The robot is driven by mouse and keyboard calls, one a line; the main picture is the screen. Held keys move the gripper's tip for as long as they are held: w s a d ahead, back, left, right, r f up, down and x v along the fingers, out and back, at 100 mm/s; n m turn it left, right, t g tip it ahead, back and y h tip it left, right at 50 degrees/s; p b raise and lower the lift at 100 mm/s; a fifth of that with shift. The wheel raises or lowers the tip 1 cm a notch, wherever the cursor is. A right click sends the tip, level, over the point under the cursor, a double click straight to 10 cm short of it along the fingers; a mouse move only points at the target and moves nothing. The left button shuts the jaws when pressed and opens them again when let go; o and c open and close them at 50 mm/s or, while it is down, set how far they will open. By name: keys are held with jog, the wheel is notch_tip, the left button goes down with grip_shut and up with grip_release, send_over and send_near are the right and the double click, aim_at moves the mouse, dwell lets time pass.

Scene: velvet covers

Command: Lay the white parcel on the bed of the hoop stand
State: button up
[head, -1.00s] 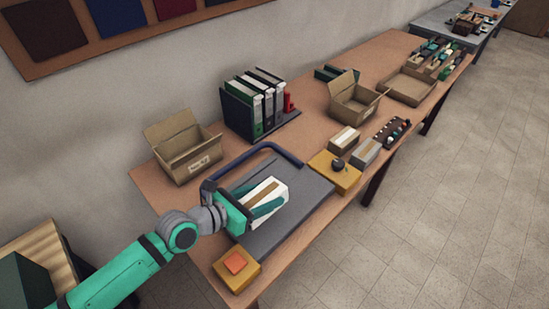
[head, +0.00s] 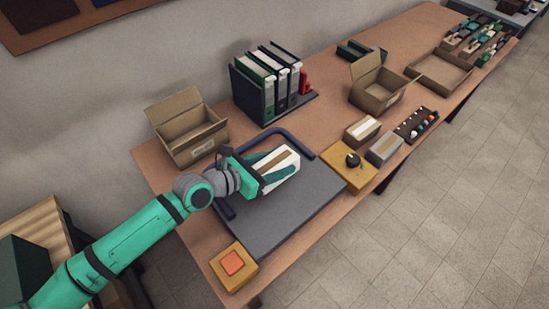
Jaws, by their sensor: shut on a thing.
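The white parcel (head: 281,165) has a brown tape strip along its top. My gripper (head: 277,166) is shut on it, with a teal finger on each side. The hoop stand has a flat grey bed (head: 283,212) and a dark blue hoop (head: 304,145) at its back side. The parcel is over the back part of the bed, near the hoop. I cannot tell whether its underside touches the bed. My gripper and wrist hide part of the hoop's left side.
An orange-topped yellow block (head: 234,266) stands at the bed's front left. A yellow box with a black knob (head: 349,172) is at its right. An open carton (head: 188,133) and a binder rack (head: 268,85) stand behind. Smaller boxes (head: 384,147) lie farther right.

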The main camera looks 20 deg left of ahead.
jog(key=shift+d+f, duration=0.3)
jog(key=shift+f, duration=0.2)
jog(key=shift+a+f, duration=0.15)
jog(key=shift+f, duration=0.6)
jog(key=shift+a+f, duration=0.1)
jog(key=shift+f, duration=0.6)
jog(key=shift+w+f, duration=0.1)
jog(key=shift+f, duration=1.05)
jog(key=shift+f, duration=0.1)
jog(key=o, duration=1.5)
